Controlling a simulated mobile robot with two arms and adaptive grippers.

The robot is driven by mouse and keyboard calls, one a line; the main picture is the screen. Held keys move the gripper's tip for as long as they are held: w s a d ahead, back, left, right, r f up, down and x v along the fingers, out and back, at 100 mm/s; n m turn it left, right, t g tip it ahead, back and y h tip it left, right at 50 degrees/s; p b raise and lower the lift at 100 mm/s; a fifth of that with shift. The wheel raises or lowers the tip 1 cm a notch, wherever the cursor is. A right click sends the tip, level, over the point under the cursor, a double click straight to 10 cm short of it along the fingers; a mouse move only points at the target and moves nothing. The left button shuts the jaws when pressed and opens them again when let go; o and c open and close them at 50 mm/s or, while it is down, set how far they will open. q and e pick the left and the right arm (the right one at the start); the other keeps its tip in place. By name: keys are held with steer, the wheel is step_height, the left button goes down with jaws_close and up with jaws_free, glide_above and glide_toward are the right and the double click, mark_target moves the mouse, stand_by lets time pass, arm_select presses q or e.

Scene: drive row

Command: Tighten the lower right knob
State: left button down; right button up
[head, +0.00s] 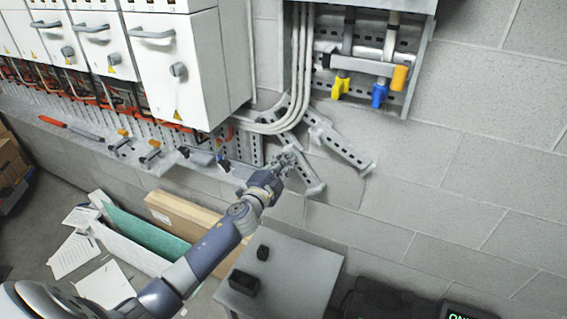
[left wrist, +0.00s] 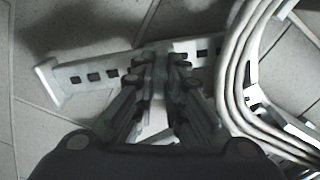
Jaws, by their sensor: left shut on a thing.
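My left gripper (head: 286,160) reaches up to the wall beside a perforated grey bracket (head: 313,181), below the bent grey cables. In the left wrist view, the fingers (left wrist: 163,70) are closed around a narrow grey part in front of the slotted bracket (left wrist: 95,76). That part is mostly hidden by the fingers. I cannot tell clearly whether it is the lower right knob. Round knobs sit on the white cabinet doors, including the rightmost one (head: 179,70). My right gripper is not in view.
White cabinets (head: 180,95) hang at upper left. An open cabinet at upper right holds yellow (head: 341,88), blue (head: 379,95) and orange (head: 399,78) handles. Grey cables (left wrist: 232,85) curve close to the gripper. A grey table (head: 300,275) stands below. The wall at right is clear.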

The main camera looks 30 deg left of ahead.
arm_select(q)
steer(key=shift+m, duration=7.4)
steer(key=c, duration=1.7)
jaws_free()
steer(key=shift+o, duration=0.2)
steer(key=s, duration=1.2)
steer(key=shift+d, duration=0.3)
steer(key=shift+f, duration=0.1)
